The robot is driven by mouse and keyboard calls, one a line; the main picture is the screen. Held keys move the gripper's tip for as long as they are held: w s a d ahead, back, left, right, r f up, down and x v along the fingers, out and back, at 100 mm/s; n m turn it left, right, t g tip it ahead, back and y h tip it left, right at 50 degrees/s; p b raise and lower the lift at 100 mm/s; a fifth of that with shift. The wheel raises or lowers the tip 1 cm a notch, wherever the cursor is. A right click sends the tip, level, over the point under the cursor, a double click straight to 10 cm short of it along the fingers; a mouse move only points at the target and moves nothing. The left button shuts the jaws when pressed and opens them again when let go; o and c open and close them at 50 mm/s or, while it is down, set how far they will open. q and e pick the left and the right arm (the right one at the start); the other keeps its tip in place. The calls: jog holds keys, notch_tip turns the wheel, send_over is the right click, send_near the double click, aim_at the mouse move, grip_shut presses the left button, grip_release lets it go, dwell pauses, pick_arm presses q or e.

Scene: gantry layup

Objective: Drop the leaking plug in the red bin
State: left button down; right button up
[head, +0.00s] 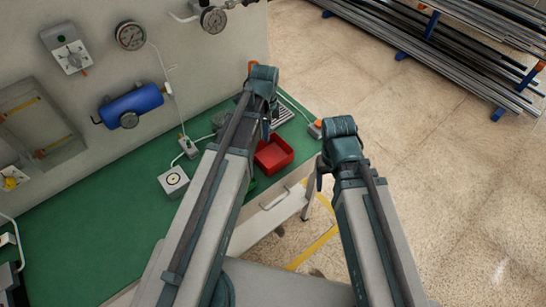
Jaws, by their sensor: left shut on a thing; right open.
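The red bin (273,155) is an open red tray on the green bench top, right of the middle. My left gripper (266,128) points down just above and beside the far left edge of the bin. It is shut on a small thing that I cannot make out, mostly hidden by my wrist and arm. I cannot pick out the leaking plug for certain anywhere. My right gripper (320,178) is open and empty, off the right edge of the bench, to the right of the bin.
A white box with a round dial (174,181) and a small grey block (188,147) with cables stand left of the bin. A grey box with an orange top (316,128) sits at the right bench corner. A blue cylinder (132,104) and gauges hang on the wall. The left green bench is clear.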

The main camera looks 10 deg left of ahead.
pick_arm(q)
notch_tip(320, 180, down, 5)
jog(key=b, duration=0.4)
jog(key=c, duration=0.7)
grip_release()
jog(key=shift+r, duration=0.2)
notch_tip(320, 180, up, 14)
jog(key=p, duration=1.3)
jog(key=shift+f+p, duration=0.2)
jog(key=shift+p, duration=0.15)
